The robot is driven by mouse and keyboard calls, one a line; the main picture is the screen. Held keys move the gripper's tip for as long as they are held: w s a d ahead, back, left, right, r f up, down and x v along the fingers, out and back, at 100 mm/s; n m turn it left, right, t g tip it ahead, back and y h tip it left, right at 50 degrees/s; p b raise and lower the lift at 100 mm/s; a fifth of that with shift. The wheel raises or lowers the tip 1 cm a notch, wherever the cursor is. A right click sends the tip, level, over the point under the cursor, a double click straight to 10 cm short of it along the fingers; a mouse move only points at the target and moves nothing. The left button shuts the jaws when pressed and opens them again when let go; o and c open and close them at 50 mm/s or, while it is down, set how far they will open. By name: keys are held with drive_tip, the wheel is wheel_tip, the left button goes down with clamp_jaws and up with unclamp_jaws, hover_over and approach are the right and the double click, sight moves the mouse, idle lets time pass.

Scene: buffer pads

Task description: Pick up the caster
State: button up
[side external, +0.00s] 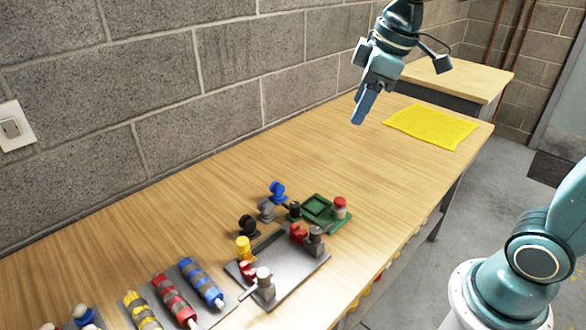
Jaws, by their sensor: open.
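My gripper (360,115) hangs above the far part of the wooden table, with blue fingers pointing down. It is open and holds nothing visible. Several small caster-like pieces stand in a loose row well below and left of it: a blue one (277,192), a grey one (266,211), a black one (248,226) and a yellow one (243,248). I cannot tell which of them is the caster. They are small, so their details are unclear.
A grey plate (285,280) with red and grey fittings lies in front of the row. A green tray (318,208) is beside it. Striped rollers (172,298) lie front left. A yellow cloth (433,127) lies at the far end. A block wall runs along the back. Mid-table is clear.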

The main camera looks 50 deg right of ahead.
drive_tip(key=w+f+n+g, duration=0.1)
drive_tip(key=w+f+n, duration=0.15)
drive_tip(key=w, duration=0.55)
drive_tip(key=n+g+y, duration=0.1)
drive_tip(key=n+g, duration=0.2)
drive_tip(key=n, duration=0.6)
hover_over(277, 182)
drive_tip(key=d, duration=0.1)
wheel_tip(277, 182, down, 19)
drive_tip(key=shift+d+f, duration=0.25)
drive_tip(key=shift+f, duration=0.05)
drive_tip(key=shift+a+f, duration=0.2)
drive_tip(key=shift+f, duration=1.2)
drive_tip(key=shift+a+f, duration=0.25)
drive_tip(key=shift+f, duration=1.2)
drive_tip(key=shift+a+f, duration=0.2)
drive_tip(key=shift+f, duration=1.2)
drive_tip(key=shift+f, duration=0.1)
